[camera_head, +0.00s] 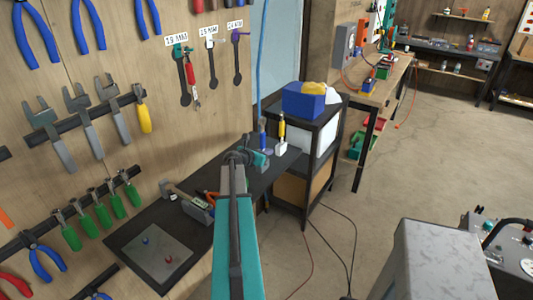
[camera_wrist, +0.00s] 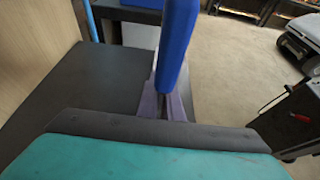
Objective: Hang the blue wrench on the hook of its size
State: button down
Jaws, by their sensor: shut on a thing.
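The blue wrench (camera_wrist: 175,45) stands upright at the centre of the wrist view, its lower end at my gripper (camera_wrist: 165,108). In the head view a narrow blue shape (camera_head: 262,134) rises beside my gripper (camera_head: 257,158), above the dark bench top. My gripper is shut on the blue wrench; the wrench's far end is out of the wrist view. On the wall board hang a teal hook (camera_head: 178,50), a white hook (camera_head: 210,42) and a purple hook (camera_head: 236,37), each under a size label and over a dark wrench outline. The label numbers are too small to read surely.
A red-handled tool (camera_head: 191,76) hangs beside the teal hook. A yellow-handled tool (camera_head: 282,126) stands in a white holder (camera_head: 281,148). A blue bin (camera_head: 303,103) sits on the shelf unit. Pliers and green-handled tools (camera_head: 102,215) hang at left. Open floor (camera_head: 390,190) lies right.

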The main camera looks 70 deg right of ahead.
jog(key=c, duration=1.9)
grip_release()
jog(key=shift+f, duration=0.1)
jog(key=b+v, duration=0.4)
jog(key=v, duration=0.9)
jog(key=shift+w+a, duration=0.15)
jog(key=shift+a, duration=0.2)
